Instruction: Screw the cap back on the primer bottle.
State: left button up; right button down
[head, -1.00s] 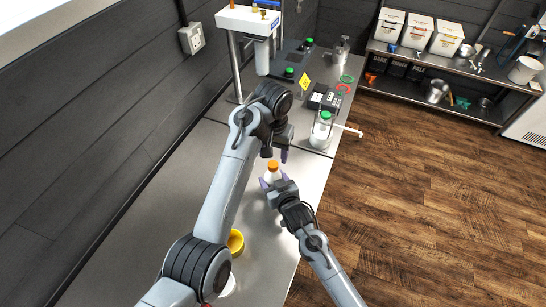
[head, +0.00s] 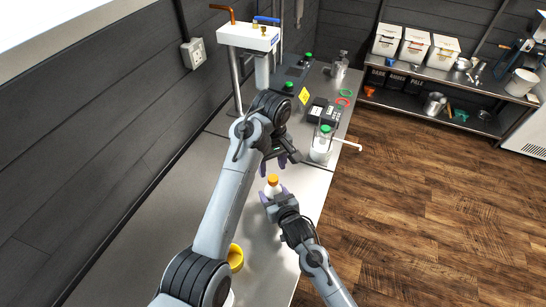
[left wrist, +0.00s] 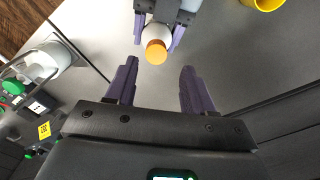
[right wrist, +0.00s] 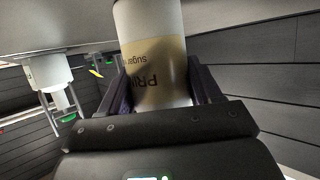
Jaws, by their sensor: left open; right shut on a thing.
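The primer bottle (head: 273,189) is white with an orange cap (head: 273,178) on its top. In the right wrist view the bottle (right wrist: 155,45) shows a tan label with dark print, and its top is out of frame. My right gripper (head: 275,196) is shut on the bottle's body; whether the bottle touches the bench is not clear. My left gripper (head: 277,164) is open and empty, just above and apart from the cap. In the left wrist view the cap (left wrist: 156,52) lies beyond the open fingers, off their midline. How tightly the cap sits is not visible.
A yellow round container (head: 235,257) stands on the steel bench (head: 270,262) nearer me. A clear vessel with a green top (head: 322,145) and a dark device (head: 318,108) stand farther along. The bench's right edge drops to the wooden floor (head: 420,200).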

aim_at(273, 178)
pick_arm(q)
jog(key=n, duration=0.1)
jog(key=r+n, duration=0.1)
jog(key=n, duration=0.1)
jog(key=shift+r+n, duration=0.25)
jog(key=shift+n, duration=0.05)
jog(key=shift+w+d+r, duration=0.15)
jog(key=shift+r, duration=0.4)
jog(key=shift+f, duration=0.2)
jog(key=shift+f, duration=3.85)
jog(key=shift+c, duration=0.3)
